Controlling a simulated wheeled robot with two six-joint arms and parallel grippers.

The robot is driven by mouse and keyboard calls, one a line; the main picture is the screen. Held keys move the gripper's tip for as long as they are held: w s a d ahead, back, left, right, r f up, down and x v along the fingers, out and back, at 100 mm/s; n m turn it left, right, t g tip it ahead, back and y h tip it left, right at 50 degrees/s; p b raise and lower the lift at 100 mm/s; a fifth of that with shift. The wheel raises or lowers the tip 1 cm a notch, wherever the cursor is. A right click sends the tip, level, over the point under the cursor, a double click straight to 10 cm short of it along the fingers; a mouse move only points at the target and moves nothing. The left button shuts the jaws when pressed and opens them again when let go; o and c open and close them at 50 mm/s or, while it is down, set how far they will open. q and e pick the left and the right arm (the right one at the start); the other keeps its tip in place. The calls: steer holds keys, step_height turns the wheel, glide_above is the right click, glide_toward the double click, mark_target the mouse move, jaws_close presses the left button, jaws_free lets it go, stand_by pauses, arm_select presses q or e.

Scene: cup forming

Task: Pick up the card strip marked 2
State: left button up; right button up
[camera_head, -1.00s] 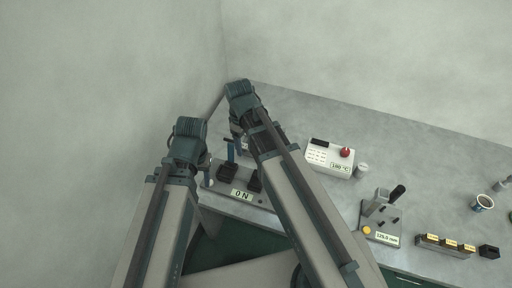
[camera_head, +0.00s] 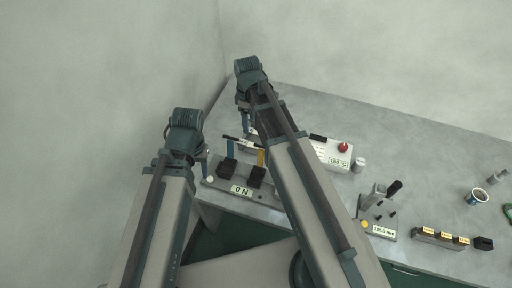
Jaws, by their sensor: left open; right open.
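I cannot make out a card strip marked 2 in the head view. A low dark rack (camera_head: 437,242) with several small yellow labels stands at the lower right, but its markings are too small to read. My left gripper (camera_head: 206,168) hangs below its wrist, beside the left end of the device reading 0 N (camera_head: 216,183). My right gripper (camera_head: 244,120) is over the table behind that device, partly hidden by its own wrist. Both grippers are open, and I see nothing held in them.
A white box reading 180 °C (camera_head: 333,153) with a red knob stands behind my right arm, a small grey cylinder (camera_head: 358,165) beside it. A lever device reading in mm (camera_head: 378,222) and a cup (camera_head: 476,197) stand further right. Walls close the left and back.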

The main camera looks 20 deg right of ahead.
arm_select(q)
step_height(320, 180, down, 7)
steer(key=b, duration=0.6)
steer(key=shift+f+b, duration=0.2)
steer(key=shift+b, duration=0.1)
arm_select(e)
glide_above(250, 144)
step_height(250, 144, down, 8)
steer(key=shift+r, duration=0.25)
arm_select(q)
step_height(250, 144, down, 5)
steer(key=b, duration=0.5)
steer(key=shift+f, duration=0.15)
arm_select(e)
step_height(250, 144, down, 5)
steer(key=shift+d+f, duration=0.1)
jaws_close()
